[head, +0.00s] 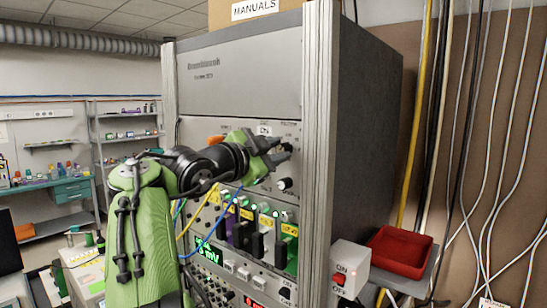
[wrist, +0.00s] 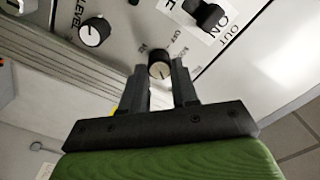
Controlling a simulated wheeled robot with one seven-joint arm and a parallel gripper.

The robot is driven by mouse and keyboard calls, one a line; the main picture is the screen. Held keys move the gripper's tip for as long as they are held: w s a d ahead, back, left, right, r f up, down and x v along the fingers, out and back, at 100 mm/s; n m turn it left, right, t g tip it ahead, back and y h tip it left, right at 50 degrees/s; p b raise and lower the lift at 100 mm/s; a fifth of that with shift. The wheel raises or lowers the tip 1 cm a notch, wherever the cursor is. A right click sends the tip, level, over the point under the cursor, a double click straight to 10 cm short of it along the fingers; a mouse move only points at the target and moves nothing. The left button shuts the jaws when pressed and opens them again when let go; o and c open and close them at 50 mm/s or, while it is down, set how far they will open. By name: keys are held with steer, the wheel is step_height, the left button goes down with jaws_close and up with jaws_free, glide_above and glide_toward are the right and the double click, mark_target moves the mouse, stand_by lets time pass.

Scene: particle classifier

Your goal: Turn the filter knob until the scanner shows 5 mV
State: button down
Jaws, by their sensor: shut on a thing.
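My gripper (head: 282,151) is at the upper right of the rack's front panel, its tips at the panel. In the wrist view my gripper (wrist: 160,72) has its two fingers on either side of a small dark round knob (wrist: 159,66) with a light pointer mark. It is shut on this knob. Small lettering, including OFF, surrounds it and is partly hidden. The scanner's green display (head: 204,250) shows mV lower on the panel; its digit is small and partly cut by my arm, so I cannot read it surely.
A black knob marked LEVEL (wrist: 95,32) and a black switch (wrist: 205,14) lie near my fingers. Coloured modules (head: 262,238) sit below.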

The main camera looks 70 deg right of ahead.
steer(key=shift+m, duration=0.5)
steer(key=c, duration=1.3)
jaws_free()
steer(key=o, duration=0.5)
steer(key=shift+s+d, duration=0.1)
steer(key=shift+d, duration=0.2)
steer(key=shift+c, duration=0.2)
steer(key=shift+a, duration=0.1)
steer(key=shift+a, duration=0.1)
